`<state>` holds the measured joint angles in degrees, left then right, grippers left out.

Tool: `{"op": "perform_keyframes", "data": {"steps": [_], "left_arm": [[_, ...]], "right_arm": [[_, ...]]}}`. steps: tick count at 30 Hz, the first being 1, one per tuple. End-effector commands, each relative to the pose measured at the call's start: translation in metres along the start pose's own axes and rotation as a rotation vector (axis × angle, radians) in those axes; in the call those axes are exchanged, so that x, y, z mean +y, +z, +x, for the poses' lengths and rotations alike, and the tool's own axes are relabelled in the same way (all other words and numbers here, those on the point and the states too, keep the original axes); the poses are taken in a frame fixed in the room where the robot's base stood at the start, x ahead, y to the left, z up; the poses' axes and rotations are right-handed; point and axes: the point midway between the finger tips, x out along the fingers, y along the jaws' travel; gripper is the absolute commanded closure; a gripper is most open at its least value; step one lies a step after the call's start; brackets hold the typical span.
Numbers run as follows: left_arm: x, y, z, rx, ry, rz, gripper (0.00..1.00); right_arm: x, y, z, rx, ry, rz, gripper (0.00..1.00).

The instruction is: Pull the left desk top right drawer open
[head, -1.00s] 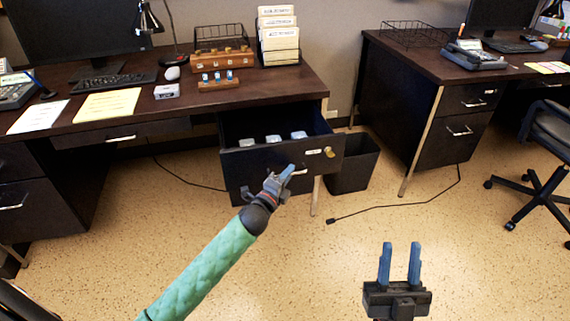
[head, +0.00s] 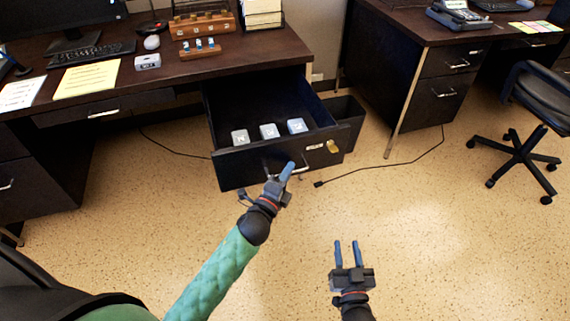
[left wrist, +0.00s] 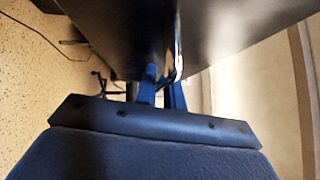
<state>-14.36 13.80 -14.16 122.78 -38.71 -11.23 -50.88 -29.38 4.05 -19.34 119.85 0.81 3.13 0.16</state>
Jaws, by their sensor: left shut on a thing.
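The left desk's top right drawer (head: 240,168) stands well open in the head view, with its dark inside showing. Several small grey-white boxes (head: 268,131) lie in it behind the front panel. My left gripper (head: 288,172) is at the panel, shut on the metal drawer handle (head: 302,169). In the left wrist view the blue fingers (left wrist: 162,88) close around the shiny handle (left wrist: 178,55). My right gripper (head: 346,245) is open and empty above the floor, apart from the desk.
The left desk top (head: 180,68) carries a keyboard, papers, a mouse and wooden racks. A dark bin (head: 347,113) stands right of the drawer. A cable (head: 385,170) lies on the floor. An office chair (head: 535,120) stands at the right. The floor in front is mostly clear.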

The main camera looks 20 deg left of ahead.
Motion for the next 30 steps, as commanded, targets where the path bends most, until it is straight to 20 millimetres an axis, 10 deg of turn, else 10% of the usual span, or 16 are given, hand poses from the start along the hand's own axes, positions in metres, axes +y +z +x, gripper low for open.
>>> {"op": "perform_keyframes", "data": {"steps": [14,18,30], "left_arm": [[0.0011,-0.0030,-0.0041,-0.001,0.004,0.001,1.00],[0.0008,-0.0031,-0.0039,-0.001,0.003,0.001,0.69],[-0.0002,-0.0034,-0.0082,0.000,0.001,0.000,0.68]], "right_arm": [[0.0003,0.0091,-0.0021,-0.026,0.001,0.003,0.64],[-0.0001,0.0094,-0.0026,-0.026,0.001,0.004,0.64],[-0.0001,0.0089,-0.0024,-0.026,0.001,0.003,0.64]]}}
